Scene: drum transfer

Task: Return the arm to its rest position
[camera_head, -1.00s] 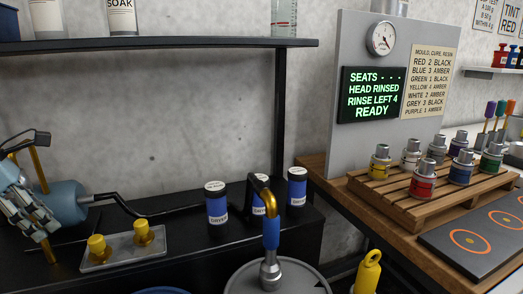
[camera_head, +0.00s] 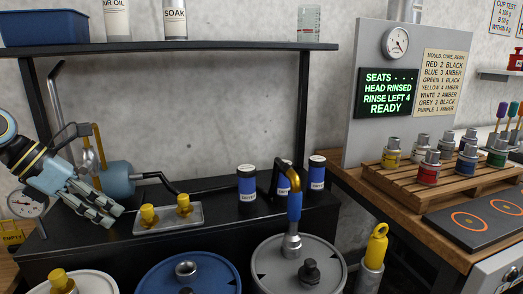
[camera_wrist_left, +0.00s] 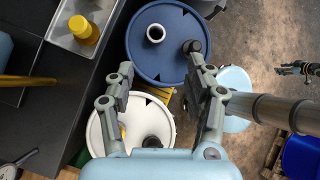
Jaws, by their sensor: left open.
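My left gripper (camera_head: 98,208) is at the left in the head view, with grey fingers pointing down to the right. It is open and empty, above the bench's front edge and left of a metal tray (camera_head: 160,222) with two yellow caps. In the left wrist view its fingers (camera_wrist_left: 160,82) are spread, with nothing between them. Below them lie a blue drum (camera_wrist_left: 176,30) and a white drum (camera_wrist_left: 103,140). A small dark finger-like part (camera_wrist_left: 298,68) at the right edge may be my right gripper; its state is unclear. The right arm does not show in the head view.
A blue drum (camera_head: 160,279), a white drum (camera_head: 92,284) and a grey-lidded drum (camera_head: 325,275) stand before the bench. A shelf (camera_head: 200,47) runs above.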

